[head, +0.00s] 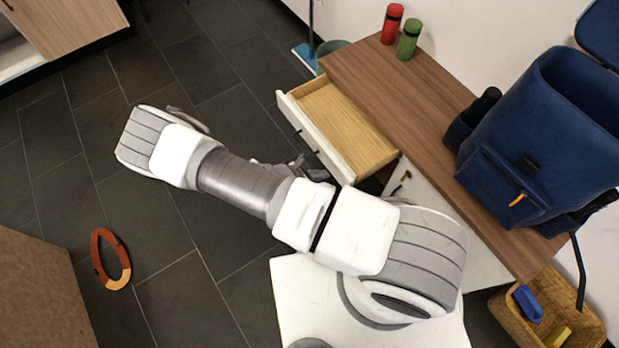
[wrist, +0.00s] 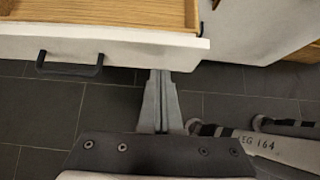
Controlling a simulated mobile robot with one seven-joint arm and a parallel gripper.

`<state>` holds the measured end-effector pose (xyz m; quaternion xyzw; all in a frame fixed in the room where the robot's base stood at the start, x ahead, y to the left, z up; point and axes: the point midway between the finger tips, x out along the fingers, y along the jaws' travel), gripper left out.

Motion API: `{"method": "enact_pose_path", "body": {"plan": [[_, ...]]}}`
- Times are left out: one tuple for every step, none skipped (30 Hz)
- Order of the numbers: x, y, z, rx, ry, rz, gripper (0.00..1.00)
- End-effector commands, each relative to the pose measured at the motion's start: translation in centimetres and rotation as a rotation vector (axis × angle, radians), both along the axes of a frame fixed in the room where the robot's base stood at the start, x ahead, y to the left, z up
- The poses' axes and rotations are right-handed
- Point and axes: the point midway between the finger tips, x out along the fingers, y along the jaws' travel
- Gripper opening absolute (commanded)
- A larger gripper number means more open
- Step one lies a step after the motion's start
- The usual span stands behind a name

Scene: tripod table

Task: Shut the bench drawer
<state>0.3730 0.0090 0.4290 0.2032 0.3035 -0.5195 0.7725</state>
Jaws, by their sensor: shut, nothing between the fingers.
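The bench drawer (head: 322,140) stands pulled out from the wooden-topped bench (head: 415,125). It has a white front, a dark handle and an empty light-wood inside. In the wrist view the drawer front (wrist: 130,44) crosses the top, with its black handle (wrist: 70,67) at the left. My gripper (head: 318,174) is partly hidden behind my arm, close outside the drawer front near its right end. In the wrist view my gripper's fingers (wrist: 160,74) are shut and empty, with tips at the front's lower edge, right of the handle. I cannot tell whether they touch it.
A red bottle (head: 392,23), a green bottle (head: 409,39) and a blue backpack (head: 545,135) stand on the bench. A wicker basket (head: 590,325) sits at the lower right. An orange-brown ring (head: 98,262) lies on the dark tiled floor. A bin (head: 330,47) stands beyond the drawer.

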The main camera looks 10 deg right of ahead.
Motion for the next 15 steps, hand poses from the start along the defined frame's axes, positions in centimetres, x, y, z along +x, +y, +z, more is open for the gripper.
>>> {"method": "enact_pose_path", "body": {"plan": [[0.3, -0.8, 0.0, -0.002, -0.001, -0.001, 0.0], [0.4, -1.2, 0.0, -0.003, -0.001, -0.003, 0.0], [0.6, -1.6, 0.0, -0.002, -0.001, -0.001, 0.0], [0.7, -1.8, 0.0, -0.002, -0.001, -0.001, 0.0], [0.8, -2.1, 0.0, -0.002, -0.001, -0.001, 0.0], [0.9, -2.3, 0.1, -0.002, -0.001, -0.001, 0.0], [1.0, -2.4, 0.1, -0.001, -0.001, -0.001, 0.0], [1.0, -2.5, 0.1, 0.0, -0.001, -0.001, 0.0], [1.1, -2.6, 0.1, 0.0, -0.001, -0.001, 0.0], [1.1, -2.7, 0.2, 0.0, -0.001, -0.001, 0.0], [1.1, -2.7, 0.2, 0.0, -0.001, -0.001, 0.0], [1.1, -2.7, 0.2, 0.0, -0.001, -0.001, 0.0], [1.1, -2.7, 0.2, 0.0, -0.001, -0.001, 0.0], [1.1, -2.7, 0.2, 0.0, -0.001, -0.001, 0.0], [1.1, -2.7, 0.2, 0.0, -0.001, -0.001, 0.0]]}}
